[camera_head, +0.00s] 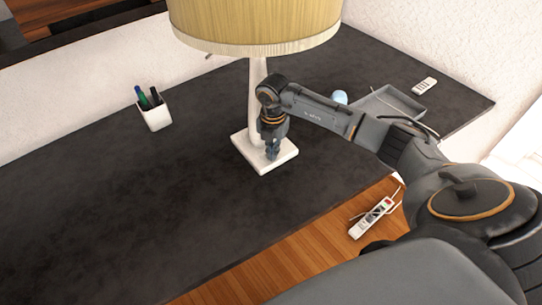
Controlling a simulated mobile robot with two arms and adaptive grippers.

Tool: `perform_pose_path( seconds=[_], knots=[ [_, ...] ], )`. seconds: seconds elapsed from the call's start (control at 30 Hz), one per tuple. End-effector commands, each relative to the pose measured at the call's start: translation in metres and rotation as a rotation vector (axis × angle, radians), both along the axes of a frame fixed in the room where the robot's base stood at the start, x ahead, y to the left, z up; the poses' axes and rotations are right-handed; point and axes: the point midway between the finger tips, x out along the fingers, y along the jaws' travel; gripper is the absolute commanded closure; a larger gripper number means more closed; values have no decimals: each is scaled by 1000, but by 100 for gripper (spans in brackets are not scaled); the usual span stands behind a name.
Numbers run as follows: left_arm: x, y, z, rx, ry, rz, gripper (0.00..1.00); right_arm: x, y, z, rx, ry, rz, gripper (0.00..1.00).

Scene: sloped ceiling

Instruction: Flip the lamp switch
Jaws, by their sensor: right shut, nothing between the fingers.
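The lamp stands on the dark desk, with a wide yellowish shade (255,18), a pale stem (257,75) and a square white base (284,162). My right gripper (272,155) is shut and empty. It points down at the lamp base, in front of the stem, and its tips look at or just above the base. I cannot tell whether they touch it. The switch itself cannot be made out; the gripper may cover it. My left gripper is not in view.
On the dark desk (130,215), a white pen cup (155,117) stands left of the lamp. A grey tray (405,104) and a white remote (425,86) lie at the right. A power strip (372,218) is on the wooden floor. The desk's left part is clear.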

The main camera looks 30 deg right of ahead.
Motion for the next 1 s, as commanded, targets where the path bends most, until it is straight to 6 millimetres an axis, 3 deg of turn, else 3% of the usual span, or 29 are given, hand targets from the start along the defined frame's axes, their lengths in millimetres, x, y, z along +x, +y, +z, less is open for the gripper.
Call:
perform_pose_path(
  seconds=[0.67, 1.0],
  knots=[
    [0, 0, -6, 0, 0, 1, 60, -1, 0, -9, 0, 2, 0, 100],
    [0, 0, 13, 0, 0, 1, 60, 0, 0, 15, 0, 1, 0, 100]
  ],
)
